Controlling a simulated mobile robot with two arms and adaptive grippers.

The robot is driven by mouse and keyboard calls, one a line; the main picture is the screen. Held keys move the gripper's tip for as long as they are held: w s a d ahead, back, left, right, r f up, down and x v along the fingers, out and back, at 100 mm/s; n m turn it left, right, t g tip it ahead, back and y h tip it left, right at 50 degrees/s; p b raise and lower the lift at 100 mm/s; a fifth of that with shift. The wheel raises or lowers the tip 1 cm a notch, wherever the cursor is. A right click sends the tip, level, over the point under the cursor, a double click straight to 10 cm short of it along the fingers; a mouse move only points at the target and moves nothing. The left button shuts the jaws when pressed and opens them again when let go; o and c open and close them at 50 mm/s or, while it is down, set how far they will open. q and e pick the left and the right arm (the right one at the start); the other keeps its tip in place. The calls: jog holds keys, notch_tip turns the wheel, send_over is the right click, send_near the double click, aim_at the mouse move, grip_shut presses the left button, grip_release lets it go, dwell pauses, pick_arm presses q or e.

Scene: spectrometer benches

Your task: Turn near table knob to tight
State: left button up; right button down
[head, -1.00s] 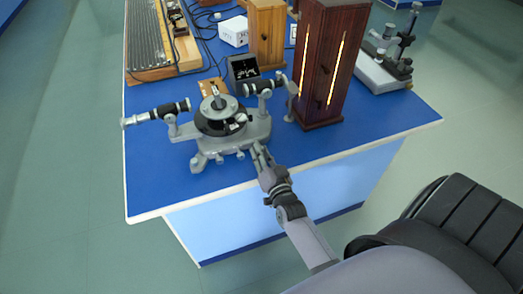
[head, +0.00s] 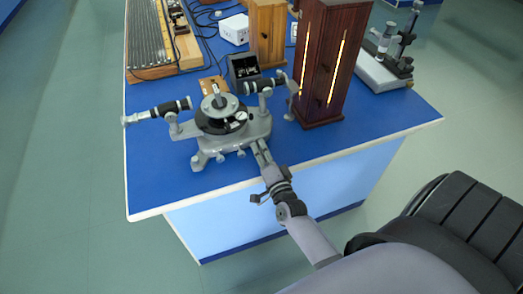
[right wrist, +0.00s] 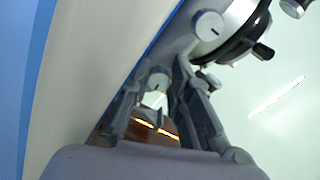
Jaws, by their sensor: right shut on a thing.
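The grey spectrometer (head: 215,145) stands on the blue bench top, with a round table (head: 220,105) at its middle and a black telescope tube on each side. My right gripper (head: 259,148) reaches in from the front and meets the right front of its base. In the right wrist view, a small grey knob (right wrist: 158,80) sits between the two fingers of the right gripper (right wrist: 166,85), which is shut on it. In the head view the gripper hides this knob. My left gripper is not in view.
A tall dark wooden lamp box (head: 328,65) with lit slits stands right of the spectrometer. A small black box (head: 243,70) is behind it. The blue bench (head: 150,190) is clear at front left. A grey instrument (head: 385,65) stands at back right.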

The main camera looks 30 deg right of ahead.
jog(key=shift+d, duration=0.1)
dwell(0.3)
jog(key=c, duration=1.5)
grip_release()
jog(key=shift+o, duration=0.2)
jog(key=shift+s+f, duration=0.1)
